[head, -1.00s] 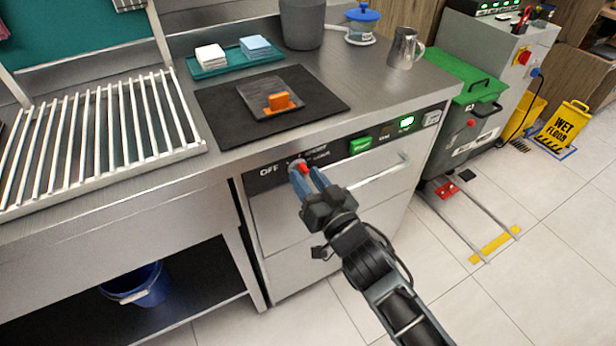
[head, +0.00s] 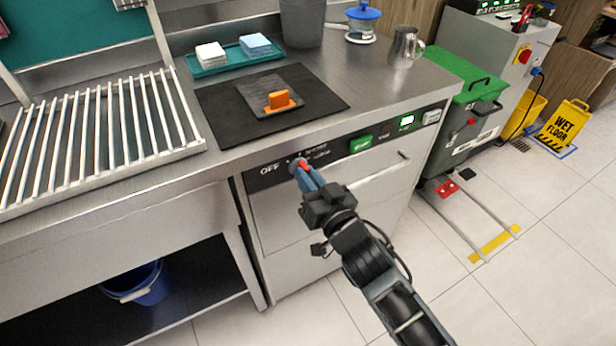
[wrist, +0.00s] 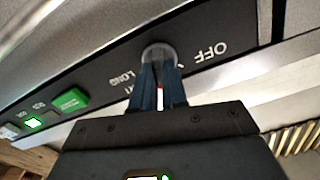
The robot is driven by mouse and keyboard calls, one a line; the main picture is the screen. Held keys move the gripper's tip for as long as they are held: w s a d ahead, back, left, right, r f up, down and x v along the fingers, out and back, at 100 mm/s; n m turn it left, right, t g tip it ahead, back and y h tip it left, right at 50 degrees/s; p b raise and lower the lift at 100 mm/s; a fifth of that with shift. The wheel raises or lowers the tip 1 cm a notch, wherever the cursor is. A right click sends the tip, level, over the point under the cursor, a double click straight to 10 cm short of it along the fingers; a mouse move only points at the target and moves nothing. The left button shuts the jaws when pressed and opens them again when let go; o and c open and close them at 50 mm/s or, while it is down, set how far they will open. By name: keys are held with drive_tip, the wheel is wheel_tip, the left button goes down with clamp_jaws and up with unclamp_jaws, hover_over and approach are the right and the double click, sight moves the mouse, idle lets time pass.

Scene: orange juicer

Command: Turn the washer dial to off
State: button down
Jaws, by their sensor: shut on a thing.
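The washer dial (head: 296,162) is a small grey round knob with a red part, on the dark control strip of the washer (head: 330,205). The strip reads OFF to its left, with other words above and to its right. My gripper (head: 303,172) is shut on the dial, its blue fingers coming from the front right. In the wrist view the dial (wrist: 159,52) shows as a grey round end between the fingertips of my gripper (wrist: 158,70). OFF is right of it there and LONG left. The fingers hide much of the dial, so I cannot tell where it points.
A green button (head: 361,144) and a lit green display (head: 406,121) sit right of the dial on the strip. The washer's bar handle (head: 380,170) runs below them, right of my gripper. The counter edge overhangs above. Floor in front is clear.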

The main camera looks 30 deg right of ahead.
drive_tip(key=shift+n, duration=0.3)
drive_tip(key=n, duration=1.1)
drive_tip(key=shift+a, duration=0.2)
drive_tip(key=shift+n, duration=0.3)
drive_tip(key=c, duration=1.2)
unclamp_jaws()
drive_tip(key=shift+o, duration=0.2)
drive_tip(key=s+b, duration=0.1)
drive_tip(key=s, duration=0.7)
drive_tip(key=shift+b, duration=0.3)
